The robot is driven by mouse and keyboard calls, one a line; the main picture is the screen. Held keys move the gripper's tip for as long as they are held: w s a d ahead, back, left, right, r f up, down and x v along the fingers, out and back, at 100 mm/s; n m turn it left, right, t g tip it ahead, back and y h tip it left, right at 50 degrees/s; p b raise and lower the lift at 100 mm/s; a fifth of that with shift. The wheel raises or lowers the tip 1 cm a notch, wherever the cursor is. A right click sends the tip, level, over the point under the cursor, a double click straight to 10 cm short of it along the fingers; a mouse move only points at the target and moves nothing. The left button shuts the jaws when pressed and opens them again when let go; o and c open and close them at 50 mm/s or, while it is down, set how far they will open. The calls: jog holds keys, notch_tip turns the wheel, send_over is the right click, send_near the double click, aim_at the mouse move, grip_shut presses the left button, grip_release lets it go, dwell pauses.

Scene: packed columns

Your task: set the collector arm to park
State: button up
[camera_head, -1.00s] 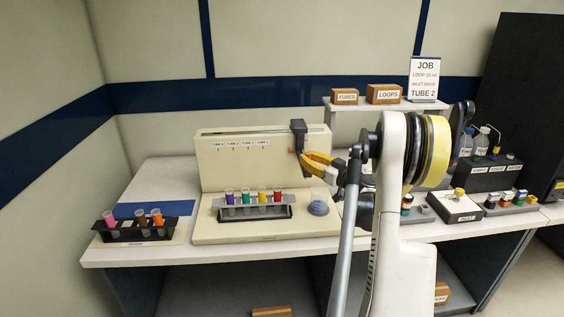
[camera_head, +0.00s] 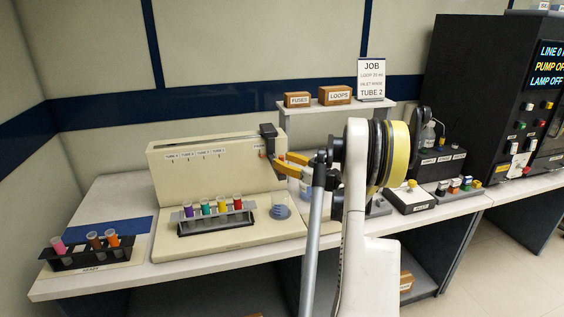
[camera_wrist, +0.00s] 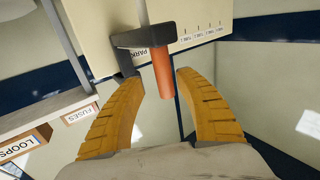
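The cream fraction collector (camera_head: 185,168) stands on the bench, with labels TUBE 4 to TUBE 1 along its upright back. The dark collector arm (camera_head: 268,136) sits at the right end of that back. In the wrist view the collector arm (camera_wrist: 140,40) is a black bracket with an orange-red rod (camera_wrist: 163,72), beside the PARK label (camera_wrist: 122,54). My gripper (camera_wrist: 155,88) has its yellow fingers apart, one on each side of the rod, with gaps visible. In the head view my gripper (camera_head: 280,166) is at the arm's right. Whether it touches the rod is unclear.
A rack of several coloured tubes (camera_head: 215,220) and a beaker (camera_head: 280,208) stand on the collector's base. A waste rack (camera_head: 92,256) is at left. A shelf holds the FUSES box (camera_head: 297,99), LOOPS box (camera_head: 335,95) and JOB card (camera_head: 371,80).

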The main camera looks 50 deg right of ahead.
jog(key=shift+a, duration=0.15)
jog(key=s, duration=1.2)
